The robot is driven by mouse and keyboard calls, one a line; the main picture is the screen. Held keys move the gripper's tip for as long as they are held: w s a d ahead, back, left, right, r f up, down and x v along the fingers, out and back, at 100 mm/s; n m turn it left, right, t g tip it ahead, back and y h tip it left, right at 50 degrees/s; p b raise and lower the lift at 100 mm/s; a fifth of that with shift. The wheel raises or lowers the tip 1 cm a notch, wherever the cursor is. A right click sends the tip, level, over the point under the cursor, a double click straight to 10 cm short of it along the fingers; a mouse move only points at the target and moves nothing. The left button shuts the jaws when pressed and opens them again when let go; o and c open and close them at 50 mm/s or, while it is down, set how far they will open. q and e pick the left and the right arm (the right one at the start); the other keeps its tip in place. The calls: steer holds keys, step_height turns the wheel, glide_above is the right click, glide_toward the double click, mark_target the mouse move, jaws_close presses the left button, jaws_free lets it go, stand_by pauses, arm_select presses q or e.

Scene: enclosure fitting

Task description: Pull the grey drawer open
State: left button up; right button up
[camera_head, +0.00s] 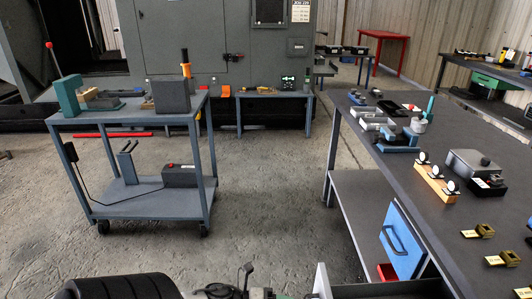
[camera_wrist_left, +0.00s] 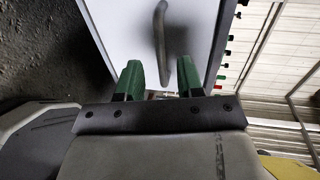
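In the left wrist view, the grey drawer's pale front (camera_wrist_left: 122,28) fills the upper middle. Its curved grey bar handle (camera_wrist_left: 160,40) runs up and down the picture. My left gripper (camera_wrist_left: 158,78) has two green fingers, spread apart, one on each side of the handle's line. Gaps show between the handle and both fingers, and I cannot tell how deep the handle sits between them. In the head view, a pale grey panel edge (camera_head: 321,283), apparently the drawer's, shows at the bottom, cut off by the frame. My right gripper is not in view.
A dark workbench (camera_head: 375,158) with several parts runs along the right. A blue front with a handle (camera_head: 402,240) and a red bin (camera_head: 386,272) are beneath it. A grey cart (camera_head: 150,205) stands left. The concrete floor between them is clear.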

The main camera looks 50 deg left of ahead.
arm_select(q)
steer(key=shift+v, duration=2.55)
